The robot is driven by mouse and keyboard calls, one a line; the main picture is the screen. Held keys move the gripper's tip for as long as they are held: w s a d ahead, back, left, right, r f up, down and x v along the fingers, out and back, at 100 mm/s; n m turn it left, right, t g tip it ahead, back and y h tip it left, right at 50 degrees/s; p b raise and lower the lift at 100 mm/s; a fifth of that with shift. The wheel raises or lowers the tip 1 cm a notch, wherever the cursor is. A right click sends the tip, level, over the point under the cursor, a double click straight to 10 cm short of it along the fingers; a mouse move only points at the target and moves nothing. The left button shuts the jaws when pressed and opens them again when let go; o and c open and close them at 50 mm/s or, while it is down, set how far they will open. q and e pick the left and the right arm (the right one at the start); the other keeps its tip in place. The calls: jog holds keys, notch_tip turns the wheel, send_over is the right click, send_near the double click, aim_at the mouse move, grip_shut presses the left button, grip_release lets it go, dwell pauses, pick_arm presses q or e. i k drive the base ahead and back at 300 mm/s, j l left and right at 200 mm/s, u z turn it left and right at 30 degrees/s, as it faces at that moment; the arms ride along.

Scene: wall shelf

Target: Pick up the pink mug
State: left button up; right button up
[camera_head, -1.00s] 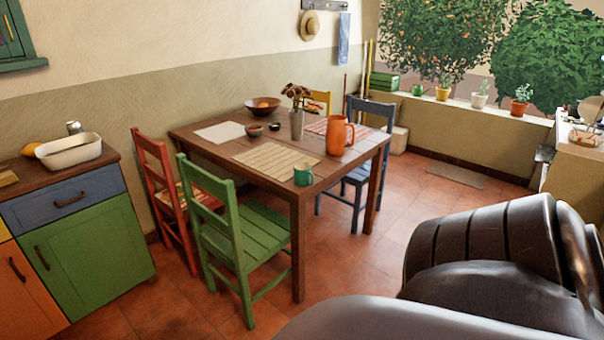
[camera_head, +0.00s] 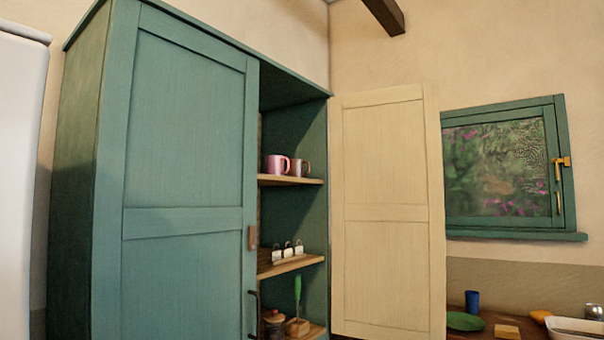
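The pink mug (camera_head: 276,164) stands upright on the upper visible shelf (camera_head: 290,180) inside a tall green cabinet (camera_head: 185,125). A greyish-pink mug (camera_head: 299,168) stands close on its right on the same shelf. The cabinet's left door is shut, and its edge borders the opening just left of the pink mug. The right door (camera_head: 385,210) is swung open and shows its cream inner face. Neither of my grippers is in view.
A lower shelf (camera_head: 288,265) holds small white items, with jars and a green-handled item beneath. A counter at lower right bears a blue cup (camera_head: 472,301), a green plate (camera_head: 464,321) and a white dish (camera_head: 578,327). A green-framed window (camera_head: 505,165) is above.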

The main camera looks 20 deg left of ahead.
aim_at(274, 164)
jog(key=u, duration=0.85)
jog(key=i+l+u, duration=0.35)
jog(key=l+u, duration=0.25)
jog(key=u, duration=0.15)
jog(key=i+l+u, duration=0.1)
jog(key=l, duration=0.2)
jog(key=i+l, duration=0.15)
jog(key=l, duration=0.15)
jog(key=i+l+u, duration=0.15)
jog(key=k+l, duration=0.05)
jog(key=l, duration=0.05)
